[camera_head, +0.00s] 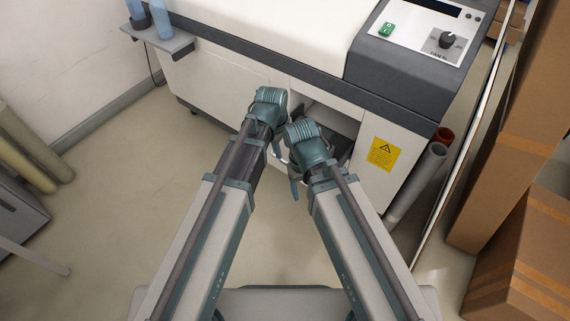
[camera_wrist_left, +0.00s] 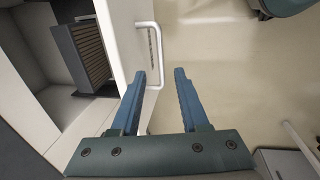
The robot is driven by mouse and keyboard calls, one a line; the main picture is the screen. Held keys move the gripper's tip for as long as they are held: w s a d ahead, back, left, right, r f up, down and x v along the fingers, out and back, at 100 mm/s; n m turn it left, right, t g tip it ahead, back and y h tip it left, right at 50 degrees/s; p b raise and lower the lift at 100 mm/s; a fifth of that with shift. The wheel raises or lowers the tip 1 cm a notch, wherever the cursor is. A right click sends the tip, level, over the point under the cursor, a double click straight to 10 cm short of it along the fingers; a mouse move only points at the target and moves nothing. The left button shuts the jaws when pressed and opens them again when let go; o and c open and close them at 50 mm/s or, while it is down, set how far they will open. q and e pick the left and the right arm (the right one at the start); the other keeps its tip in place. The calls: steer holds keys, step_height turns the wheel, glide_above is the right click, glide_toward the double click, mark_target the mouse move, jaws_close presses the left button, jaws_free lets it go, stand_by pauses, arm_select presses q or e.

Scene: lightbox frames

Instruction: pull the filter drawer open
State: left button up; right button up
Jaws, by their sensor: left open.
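The filter drawer's white front panel (camera_wrist_left: 122,38) shows in the left wrist view, with a pale bar handle (camera_wrist_left: 159,62) on its outer face. Behind the panel, a dark filter block with brown slats (camera_wrist_left: 88,52) shows beside an open grey interior. My left gripper (camera_wrist_left: 160,76) is open. Its blue fingers reach toward the handle, which runs between them in the picture; contact cannot be told. In the head view my left gripper (camera_head: 278,149) is mostly hidden by its wrist, in front of the machine's opening. My right gripper (camera_head: 294,187) is beside it, mostly hidden, jaws unclear.
The white and grey machine (camera_head: 225,77) has an open compartment (camera_head: 326,118) and a yellow warning label (camera_head: 384,154). Tubes (camera_head: 417,182) and cardboard boxes (camera_head: 520,135) stand at the right.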

mark_target(286, 161)
arm_select(q)
steer(key=f+b, duration=0.4)
steer(key=w+f+b, duration=0.1)
steer(key=f+b, duration=0.1)
steer(key=f, duration=0.1)
steer(key=shift+d, duration=0.4)
jaws_close()
stand_by(1.0)
